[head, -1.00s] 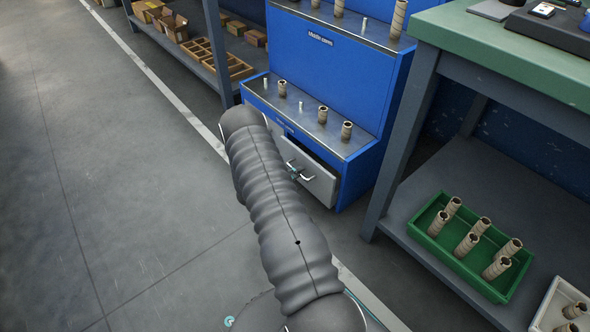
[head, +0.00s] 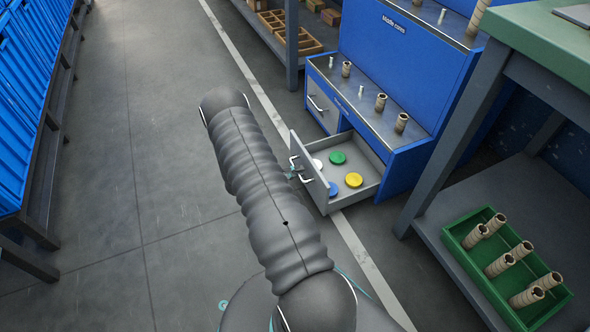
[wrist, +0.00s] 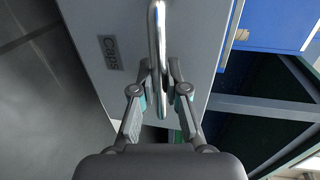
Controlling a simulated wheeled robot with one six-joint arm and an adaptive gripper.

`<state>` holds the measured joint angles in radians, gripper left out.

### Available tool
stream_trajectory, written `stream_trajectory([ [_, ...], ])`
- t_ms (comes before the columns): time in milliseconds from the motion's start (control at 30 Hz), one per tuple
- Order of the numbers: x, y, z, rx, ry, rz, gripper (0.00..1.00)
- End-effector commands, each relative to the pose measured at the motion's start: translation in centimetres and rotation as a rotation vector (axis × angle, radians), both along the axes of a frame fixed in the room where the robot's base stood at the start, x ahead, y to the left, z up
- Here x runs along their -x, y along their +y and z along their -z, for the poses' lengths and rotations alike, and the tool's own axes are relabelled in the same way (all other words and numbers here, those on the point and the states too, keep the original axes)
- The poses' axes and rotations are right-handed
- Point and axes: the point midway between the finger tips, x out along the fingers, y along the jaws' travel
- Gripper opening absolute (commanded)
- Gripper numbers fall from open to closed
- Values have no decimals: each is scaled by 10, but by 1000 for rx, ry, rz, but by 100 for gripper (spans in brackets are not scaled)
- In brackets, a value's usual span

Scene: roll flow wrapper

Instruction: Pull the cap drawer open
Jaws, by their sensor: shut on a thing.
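The cap drawer (head: 311,180) stands pulled well out of the blue cabinet. Inside it lie a green cap (head: 337,158), a yellow cap (head: 354,180), a blue cap (head: 332,188) and a white cap (head: 317,164). In the wrist view the drawer's grey front (wrist: 205,30) bears a label reading "Caps" (wrist: 111,52). My gripper (wrist: 160,98) is shut on the metal handle (wrist: 156,40), with a finger on each side of it. In the head view my arm mostly hides the gripper; the handle (head: 294,161) shows just beside it.
A closed drawer (head: 322,108) is to the left in the same blue cabinet (head: 400,65). Several cardboard cores stand on its ledge. A green-topped table (head: 540,50) with a green crate of cores (head: 513,304) on its lower shelf is at right. The floor at left is clear.

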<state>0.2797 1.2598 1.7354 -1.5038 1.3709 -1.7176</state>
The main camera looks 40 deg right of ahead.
Motion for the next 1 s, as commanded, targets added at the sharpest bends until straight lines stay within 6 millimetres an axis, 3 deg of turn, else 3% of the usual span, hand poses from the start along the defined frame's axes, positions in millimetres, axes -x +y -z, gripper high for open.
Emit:
stream_trajectory([
  [433, 0, 2, 1, -1, 0, 6, 0],
  [467, 0, 2, 0, -1, 0, 5, 18],
  [500, 0, 2, 0, -1, 0, 5, 28],
  [567, 0, 2, 0, -1, 0, 5, 39],
  [867, 0, 3, 0, 0, 0, 4, 39],
  [1000, -4, 12, -2, 0, -1, 2, 39],
])
